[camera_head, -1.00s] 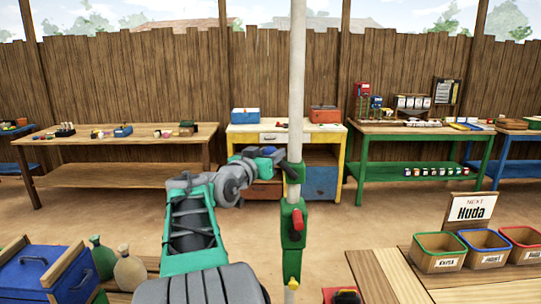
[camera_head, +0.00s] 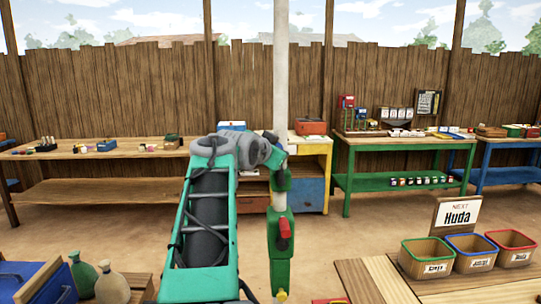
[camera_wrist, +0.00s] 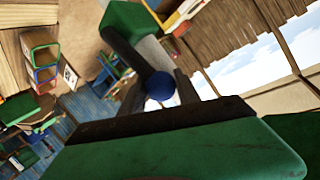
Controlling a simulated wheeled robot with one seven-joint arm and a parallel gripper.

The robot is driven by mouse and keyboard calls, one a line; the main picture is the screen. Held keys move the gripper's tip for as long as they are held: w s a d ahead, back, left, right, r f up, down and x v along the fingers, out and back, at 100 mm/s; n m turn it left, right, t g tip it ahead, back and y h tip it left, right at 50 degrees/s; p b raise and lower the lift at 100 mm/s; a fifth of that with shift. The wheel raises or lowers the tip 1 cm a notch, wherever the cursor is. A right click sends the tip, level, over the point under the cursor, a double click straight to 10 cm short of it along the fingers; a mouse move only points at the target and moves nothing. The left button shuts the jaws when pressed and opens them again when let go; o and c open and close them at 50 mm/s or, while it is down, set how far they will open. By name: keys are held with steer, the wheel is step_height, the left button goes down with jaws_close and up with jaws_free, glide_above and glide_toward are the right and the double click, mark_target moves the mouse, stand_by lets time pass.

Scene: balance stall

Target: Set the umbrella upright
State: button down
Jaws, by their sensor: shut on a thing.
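The umbrella's white pole (camera_head: 281,80) stands close to vertical in the middle of the head view. Its canopy and foot are out of frame. A green housing (camera_head: 279,257) with a red handle (camera_head: 284,232) is on the lower pole. My gripper (camera_head: 276,160) is shut on the pole at a green collar (camera_head: 282,181) above that housing; the arm hides part of the grip. In the wrist view, a green block (camera_wrist: 124,18), a pale pole section, dark bars and a blue ball (camera_wrist: 159,86) crowd close to the camera.
Coloured bins (camera_head: 427,260) and a sign reading Huda (camera_head: 457,214) stand on a counter at right. Sacks (camera_head: 112,287) and a blue crate are at lower left. Workbenches (camera_head: 95,152) line the fence, with open floor before them.

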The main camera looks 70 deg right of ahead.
steer(key=shift+s+d, duration=0.1)
stand_by(0.5)
steer(key=c, duration=1.1)
jaws_free()
steer(key=shift+o, duration=1)
steer(key=b+v, duration=0.1)
steer(key=v, duration=0.6)
steer(key=shift+a+r, duration=0.2)
steer(key=shift+a, duration=0.15)
steer(key=shift+s, duration=0.1)
